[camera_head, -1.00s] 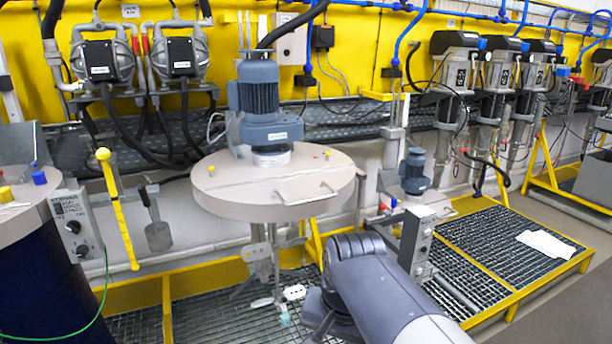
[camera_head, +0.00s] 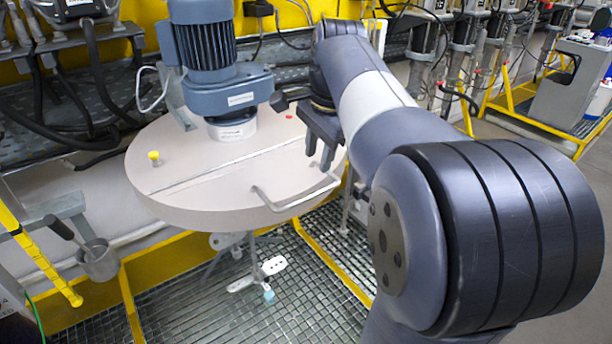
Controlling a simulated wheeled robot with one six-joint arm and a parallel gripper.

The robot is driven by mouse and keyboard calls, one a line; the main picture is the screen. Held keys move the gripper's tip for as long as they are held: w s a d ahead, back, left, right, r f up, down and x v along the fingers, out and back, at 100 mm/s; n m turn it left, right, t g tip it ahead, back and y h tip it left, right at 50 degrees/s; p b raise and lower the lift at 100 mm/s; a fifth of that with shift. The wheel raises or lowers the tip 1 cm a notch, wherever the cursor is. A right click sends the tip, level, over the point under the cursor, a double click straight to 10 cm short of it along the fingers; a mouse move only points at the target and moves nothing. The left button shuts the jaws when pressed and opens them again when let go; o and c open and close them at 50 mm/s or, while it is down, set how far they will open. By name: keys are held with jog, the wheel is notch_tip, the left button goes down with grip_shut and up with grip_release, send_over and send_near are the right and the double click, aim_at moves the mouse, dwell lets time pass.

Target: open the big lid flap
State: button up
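The round beige drum lid (camera_head: 165,140) bears a blue-grey motor on its rear part. A straight seam crosses it, and the front part is the big lid flap (camera_head: 215,185), which lies flat and closed. A bent metal bar handle (camera_head: 295,200) stands at the flap's front right edge. My gripper (camera_head: 319,160) hangs over the right side of the lid, fingers pointing down, above and behind the handle's right end. Its two fingers show a small gap with nothing between them. Contact with the lid or handle cannot be made out.
The blue-grey motor (camera_head: 215,75) stands close left of my gripper. A yellow knob (camera_head: 153,157) and a red knob (camera_head: 289,117) are on the lid. An agitator (camera_head: 255,265) hangs below over the grating (camera_head: 320,310). My arm hides much of the right side.

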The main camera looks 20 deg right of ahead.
aim_at(311, 195)
jog(key=f, duration=0.3)
jog(key=w+f, duration=0.1)
jog(key=f, duration=0.6)
jog(key=shift+w+a, duration=0.2)
jog(key=shift+w, duration=0.15)
grip_shut()
